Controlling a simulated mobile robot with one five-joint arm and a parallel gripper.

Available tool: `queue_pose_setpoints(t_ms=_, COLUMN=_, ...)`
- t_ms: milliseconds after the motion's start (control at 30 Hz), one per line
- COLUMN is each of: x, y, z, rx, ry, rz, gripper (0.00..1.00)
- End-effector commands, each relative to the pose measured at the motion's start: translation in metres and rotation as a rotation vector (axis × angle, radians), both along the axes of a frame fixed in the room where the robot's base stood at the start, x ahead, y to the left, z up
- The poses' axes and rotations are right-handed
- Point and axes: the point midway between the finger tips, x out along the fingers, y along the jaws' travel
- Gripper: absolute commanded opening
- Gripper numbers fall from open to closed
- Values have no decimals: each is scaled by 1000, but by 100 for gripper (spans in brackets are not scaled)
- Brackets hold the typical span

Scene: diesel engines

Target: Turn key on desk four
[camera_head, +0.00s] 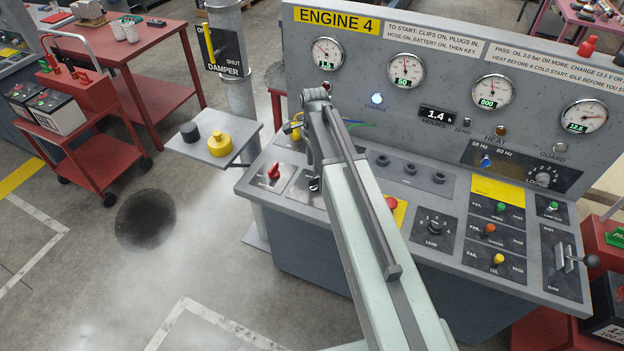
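The grey desk (372,213) carries a yellow "ENGINE 4" label (336,20) on its upright panel. My arm reaches over the desk from the lower right, and its end points down at the left part of the desk top. My gripper (314,183) is low over a dark plate to the right of the red rotary switch (274,171). A small dark and metallic shape shows at its tip. I cannot tell whether this is the key, my fingertips or both. My arm hides the rest, so contact and finger opening cannot be made out.
The panel has several round gauges (407,71) and a lit blue lamp (377,98). A lever (588,261) stands at the desk's right end. A small shelf (212,150) with black and yellow knobs is left of the desk. A red battery cart (92,150) stands farther left.

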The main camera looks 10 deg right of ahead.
Motion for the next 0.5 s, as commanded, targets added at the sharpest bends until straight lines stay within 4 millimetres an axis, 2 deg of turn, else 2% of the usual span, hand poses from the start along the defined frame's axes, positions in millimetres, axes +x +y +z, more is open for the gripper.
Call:
queue_pose_setpoints(t_ms=167, x=-1, y=1, z=-11, rx=0, ry=0, rz=3, gripper=31)
queue_pose_setpoints(t_ms=500, x=-1, y=1, z=-67, rx=0, ry=0, rz=6, gripper=31)
